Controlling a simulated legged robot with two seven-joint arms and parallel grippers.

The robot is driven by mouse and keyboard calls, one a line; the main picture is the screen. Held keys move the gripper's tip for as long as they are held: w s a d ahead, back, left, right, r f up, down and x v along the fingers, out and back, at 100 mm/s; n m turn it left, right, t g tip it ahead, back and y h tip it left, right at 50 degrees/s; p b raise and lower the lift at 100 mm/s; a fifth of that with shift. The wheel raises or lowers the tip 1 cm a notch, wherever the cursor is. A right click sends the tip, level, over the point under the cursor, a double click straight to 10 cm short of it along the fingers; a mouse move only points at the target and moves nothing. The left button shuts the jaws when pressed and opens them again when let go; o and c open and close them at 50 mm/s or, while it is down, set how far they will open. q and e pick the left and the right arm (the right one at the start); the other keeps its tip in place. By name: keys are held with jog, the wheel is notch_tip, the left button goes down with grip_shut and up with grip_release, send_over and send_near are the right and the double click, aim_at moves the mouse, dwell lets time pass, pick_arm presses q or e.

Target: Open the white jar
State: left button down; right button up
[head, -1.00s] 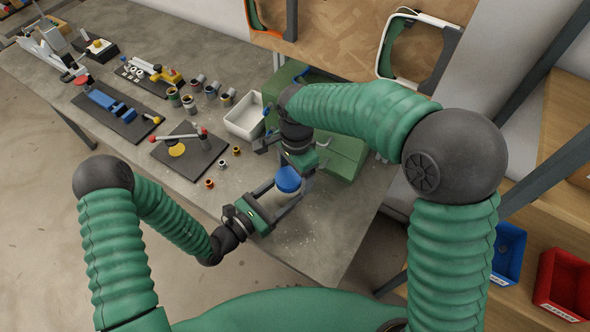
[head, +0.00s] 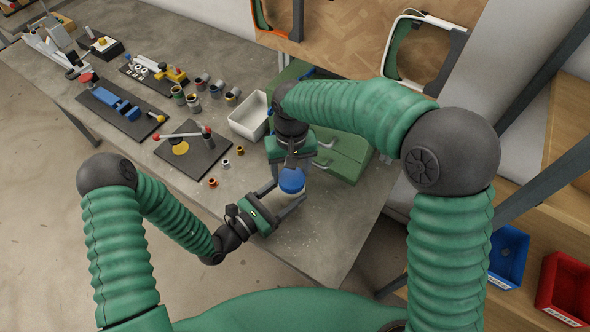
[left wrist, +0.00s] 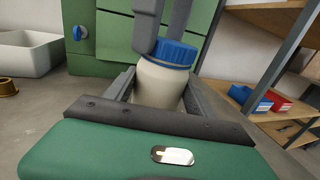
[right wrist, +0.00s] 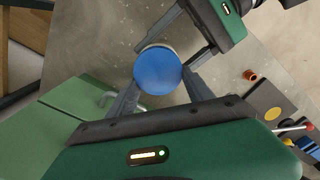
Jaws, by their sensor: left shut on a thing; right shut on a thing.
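The white jar (left wrist: 160,86) stands upright with its blue lid (head: 292,180) on top. The lid also shows from above in the right wrist view (right wrist: 158,70). My left gripper (head: 287,197) is shut on the jar's white body, one finger on each side. My right gripper (right wrist: 160,86) comes from above and is shut on the blue lid, its fingers at the lid's sides. In the head view its fingers are partly hidden by its own body. Whether the lid is loose from the jar cannot be told.
A green drawer cabinet (head: 345,150) stands close behind the jar, with a white bin (head: 249,116) left of it. A dark board with a red-knobbed lever (head: 192,148) and small copper rings (head: 213,182) lie further left. The workbench's front right corner is clear.

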aim_at(292, 189)
pick_arm(q)
jog(key=shift+w+a, duration=0.3)
jog(key=shift+a, duration=0.05)
pick_arm(e)
jog(key=n, duration=0.7)
jog(key=shift+s+d+f, duration=0.1)
jog(key=shift+s+d, duration=0.05)
jog(key=n, duration=0.3)
jog(key=shift+s+n, duration=0.1)
jog(key=shift+n, duration=0.3)
jog(key=n, duration=0.3)
jog(key=shift+s+a, duration=0.15)
jog(key=shift+a, duration=0.1)
jog(key=n, duration=0.7)
jog(key=shift+s+n, duration=0.3)
jog(key=shift+s, duration=0.1)
pick_arm(q)
jog(key=shift+s, duration=0.1)
pick_arm(e)
jog(key=n, duration=0.5)
jog(key=shift+s+d, duration=0.1)
jog(key=shift+s, duration=0.2)
pick_arm(q)
jog(key=shift+d, duration=0.15)
pick_arm(e)
jog(key=n, duration=0.3)
jog(key=shift+s+n, duration=0.1)
jog(key=shift+n, duration=0.2)
